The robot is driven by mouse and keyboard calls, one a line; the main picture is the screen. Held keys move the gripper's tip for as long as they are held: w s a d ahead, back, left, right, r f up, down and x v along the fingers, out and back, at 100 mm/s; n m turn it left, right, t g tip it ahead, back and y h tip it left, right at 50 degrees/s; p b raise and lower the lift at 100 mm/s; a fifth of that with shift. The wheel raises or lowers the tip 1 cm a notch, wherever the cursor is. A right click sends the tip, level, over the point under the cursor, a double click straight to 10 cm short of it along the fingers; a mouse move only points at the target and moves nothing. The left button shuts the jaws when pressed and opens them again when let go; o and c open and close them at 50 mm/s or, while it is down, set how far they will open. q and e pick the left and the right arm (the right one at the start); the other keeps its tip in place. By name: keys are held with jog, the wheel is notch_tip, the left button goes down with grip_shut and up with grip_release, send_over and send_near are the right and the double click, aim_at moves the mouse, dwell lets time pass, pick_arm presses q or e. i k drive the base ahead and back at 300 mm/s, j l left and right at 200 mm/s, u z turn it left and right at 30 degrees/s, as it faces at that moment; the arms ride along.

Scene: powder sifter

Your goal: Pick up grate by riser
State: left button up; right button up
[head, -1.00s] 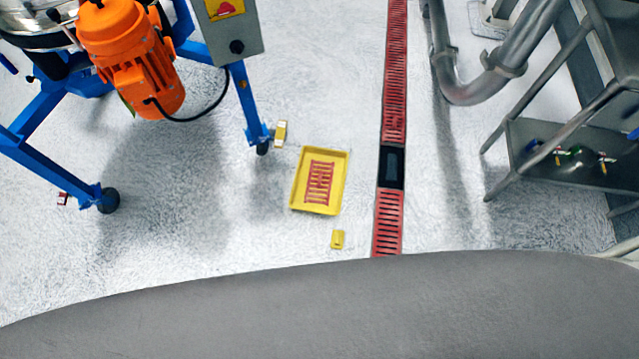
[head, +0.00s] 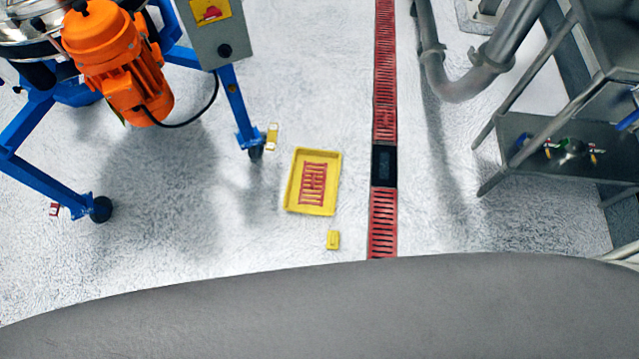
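A small red slotted grate (head: 313,184) lies in a shallow yellow tray (head: 311,210) on the floor, near the middle of the head view. Part of the grate stands out as a smaller raised shape, but it is too small to tell whether that is the riser. To the right of the tray, a floor channel with red slotted covers (head: 383,225) runs up the picture. A dark open section (head: 384,166) breaks the row of covers level with the tray. Neither of my grippers is in view.
A blue-legged machine with an orange motor (head: 112,65) stands at upper left. A yellow block (head: 333,240) lies below the tray, and another yellow piece (head: 272,137) sits by a machine wheel. A metal rack (head: 560,150) and pipes stand right. Floor around the tray is mostly clear.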

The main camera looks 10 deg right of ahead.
aim_at(313, 182)
jog(key=l+z, duration=0.35)
jog(key=z, duration=0.15)
jog(key=i+l+z, duration=0.1)
jog(key=l+z, duration=0.2)
jog(key=z, duration=0.2)
jog(key=i+l+z, duration=0.25)
jog(key=i+l, duration=0.4)
jog(key=i, duration=0.15)
jog(key=i+u, duration=0.2)
jog(key=u, duration=0.25)
jog(key=i+u, duration=0.2)
jog(key=u, duration=0.2)
jog(key=i+l+u, duration=0.1)
jog(key=u, duration=0.35)
jog(key=i+l, duration=0.05)
